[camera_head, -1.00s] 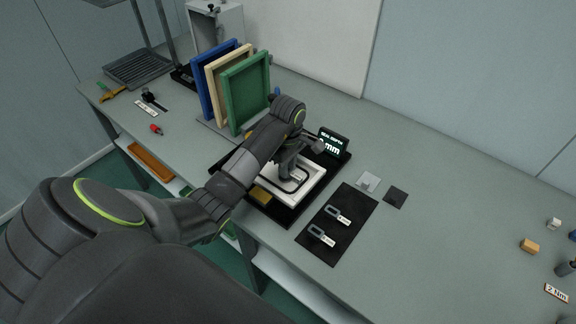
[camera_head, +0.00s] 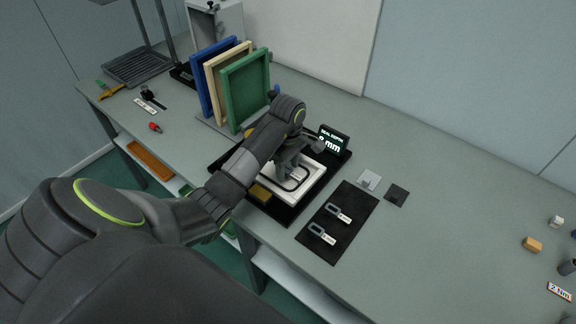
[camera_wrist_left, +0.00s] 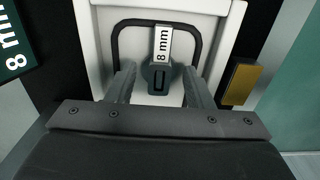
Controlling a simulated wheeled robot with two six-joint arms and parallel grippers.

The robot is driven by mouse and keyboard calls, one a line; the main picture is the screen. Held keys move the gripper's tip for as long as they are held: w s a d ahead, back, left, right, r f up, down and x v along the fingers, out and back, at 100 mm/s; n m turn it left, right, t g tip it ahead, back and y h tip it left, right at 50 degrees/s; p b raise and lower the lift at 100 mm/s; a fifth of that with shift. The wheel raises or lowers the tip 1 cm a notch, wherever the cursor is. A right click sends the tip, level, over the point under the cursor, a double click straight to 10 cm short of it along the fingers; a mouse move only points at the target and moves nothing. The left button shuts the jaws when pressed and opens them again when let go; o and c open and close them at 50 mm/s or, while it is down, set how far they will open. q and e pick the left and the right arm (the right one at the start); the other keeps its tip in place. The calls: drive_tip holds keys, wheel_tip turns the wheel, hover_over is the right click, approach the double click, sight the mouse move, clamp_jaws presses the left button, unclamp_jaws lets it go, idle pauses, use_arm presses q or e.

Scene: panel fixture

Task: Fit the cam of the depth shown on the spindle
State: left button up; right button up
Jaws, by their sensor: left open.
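The depth display (camera_head: 333,141) reads 8 mm in white on dark; part of it shows in the left wrist view (camera_wrist_left: 14,45). A cam with a white 8 mm label (camera_wrist_left: 162,45) and a dark slotted body sits over the white panel (camera_wrist_left: 102,55), inside a black rounded outline. I cannot tell the spindle apart from the cam's slot. My left gripper (camera_wrist_left: 158,70) is open, one finger on each side of the cam's body, low over the panel. Two more grey cams, the upper (camera_head: 339,213) and the lower (camera_head: 321,234), lie on a black mat (camera_head: 352,197); their labels are too small to read.
A yellow block (camera_head: 261,194) sits on the black fixture base left of the panel. Blue, cream and green frames (camera_head: 246,92) stand behind the arm. A pale plate (camera_head: 369,180) and a dark plate (camera_head: 396,195) lie right of the mat.

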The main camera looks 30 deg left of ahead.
use_arm(q)
wheel_tip(320, 180, up, 3)
wheel_tip(320, 180, up, 14)
drive_tip(key=p, duration=1.4)
drive_tip(key=shift+r, duration=0.15)
